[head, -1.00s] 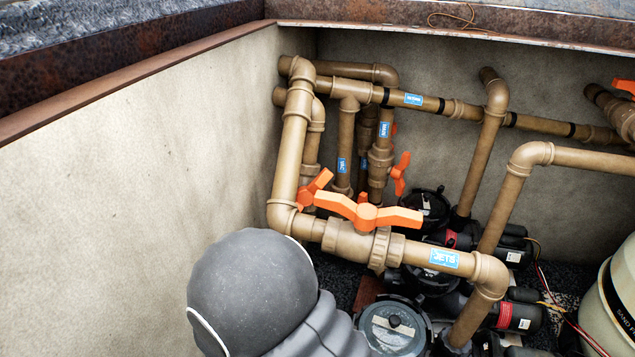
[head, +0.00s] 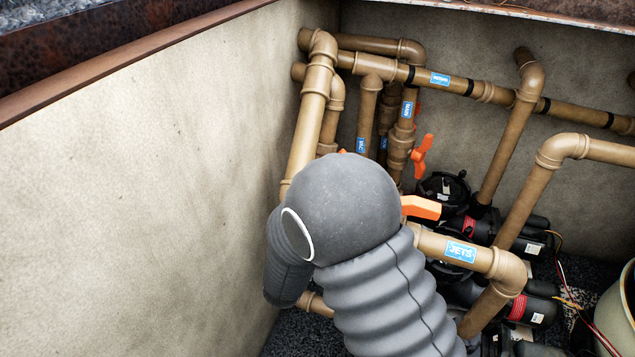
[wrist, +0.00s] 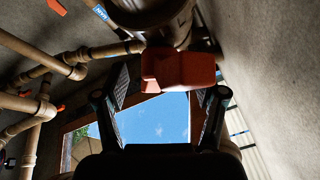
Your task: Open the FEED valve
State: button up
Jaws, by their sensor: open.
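No label reading FEED is legible in either view. In the wrist view, a red-orange valve handle (wrist: 178,70) shows end-on below a large brown pipe fitting (wrist: 150,12). My gripper (wrist: 165,88) is open around the area just under it, with one dark finger on each side. The handle is at the fingertips, closer to the right one; I cannot tell whether it touches. In the head view, my grey arm hides the gripper and most of the valve by the JETS label (head: 461,251).
Another orange handle (head: 422,155) is on an upright pipe behind. Brown pipes (head: 515,130) cross the pit, with black pumps (head: 443,188) beneath. A pale wall (head: 150,190) bounds the left. In the wrist view, an opening to sky (wrist: 160,120) lies beyond the fingers.

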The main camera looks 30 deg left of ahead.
jog(key=shift+x, duration=1.05)
grip_shut()
